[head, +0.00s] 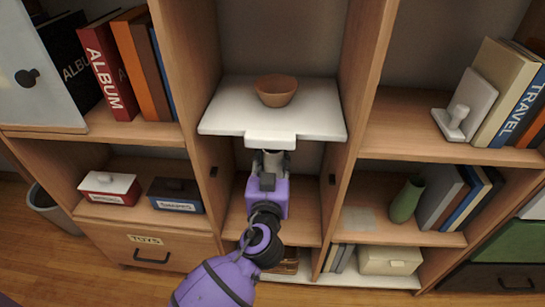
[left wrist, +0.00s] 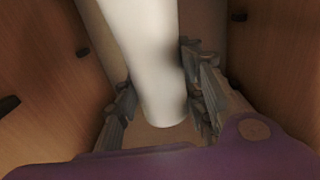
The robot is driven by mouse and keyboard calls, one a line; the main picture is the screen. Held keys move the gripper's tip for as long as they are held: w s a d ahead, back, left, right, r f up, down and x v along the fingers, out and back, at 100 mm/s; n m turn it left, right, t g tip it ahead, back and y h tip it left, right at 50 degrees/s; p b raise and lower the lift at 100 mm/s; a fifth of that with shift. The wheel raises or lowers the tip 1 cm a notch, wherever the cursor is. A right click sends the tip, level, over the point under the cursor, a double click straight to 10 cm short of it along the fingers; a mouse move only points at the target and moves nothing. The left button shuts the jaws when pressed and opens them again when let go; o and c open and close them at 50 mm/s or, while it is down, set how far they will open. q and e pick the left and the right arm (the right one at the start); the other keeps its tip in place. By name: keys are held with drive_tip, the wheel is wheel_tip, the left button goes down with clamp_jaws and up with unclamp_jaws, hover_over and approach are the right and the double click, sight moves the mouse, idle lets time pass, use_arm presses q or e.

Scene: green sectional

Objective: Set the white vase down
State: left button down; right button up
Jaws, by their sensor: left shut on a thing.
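The white vase (left wrist: 145,55) shows in the left wrist view as a smooth pale cylinder between my left gripper's two grey fingers (left wrist: 160,100). My left gripper is shut on it. In the head view my purple arm reaches into the middle cubby, with the gripper (head: 272,158) just below a white pull-out shelf (head: 225,118). The shelf hides the vase in the head view. I cannot tell whether the vase's base touches the surface under it. My right gripper is in neither view.
A brown bowl (head: 276,90) sits on the white shelf above my gripper. Wooden cubby walls stand close on both sides. A green vase (head: 406,200) and books stand in the right cubby; two small labelled boxes (head: 110,188) (head: 175,195) sit in the left one.

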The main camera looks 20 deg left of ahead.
use_arm(q)
drive_tip(key=shift+d+r, duration=0.1)
drive_tip(key=shift+r, duration=0.15)
drive_tip(key=shift+f, duration=0.2)
drive_tip(key=c, duration=1.1)
unclamp_jaws()
drive_tip(key=shift+s+f, duration=0.1)
drive_tip(key=shift+s, duration=0.25)
drive_tip(key=v, duration=1.1)
drive_tip(key=shift+s, duration=0.25)
drive_tip(key=shift+d, duration=0.15)
